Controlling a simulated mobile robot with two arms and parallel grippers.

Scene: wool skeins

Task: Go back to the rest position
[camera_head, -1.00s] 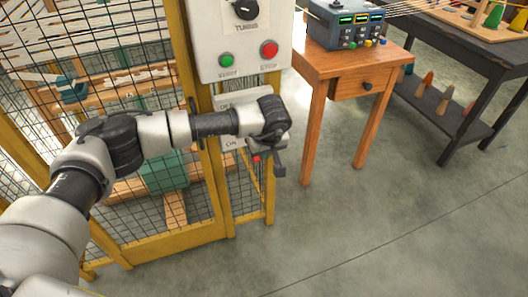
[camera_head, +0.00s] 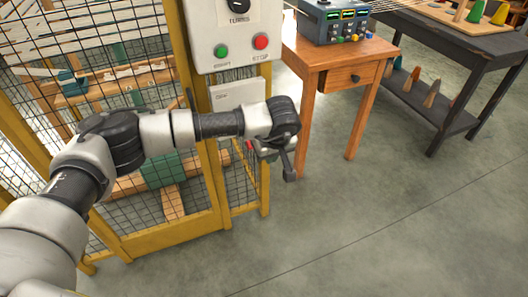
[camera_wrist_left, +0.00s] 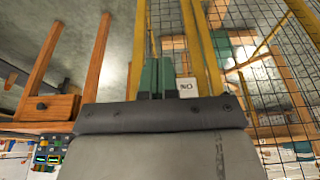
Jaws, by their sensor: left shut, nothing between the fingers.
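My left gripper (camera_head: 290,174) is shut and empty. In the head view it points down, over the floor, just right of the yellow fence's end post. My left arm comes in from the left in front of the mesh fence. In the left wrist view the shut green fingers (camera_wrist_left: 156,76) sit side by side with nothing between them. My right gripper is not in view.
A yellow mesh fence (camera_head: 175,233) stands behind my arm. It carries a white control box (camera_head: 205,45) with green and red buttons and a lower switch plate, partly hidden by my arm. A wooden table (camera_head: 330,57) and dark bench (camera_head: 460,40) stand right. Floor in front is clear.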

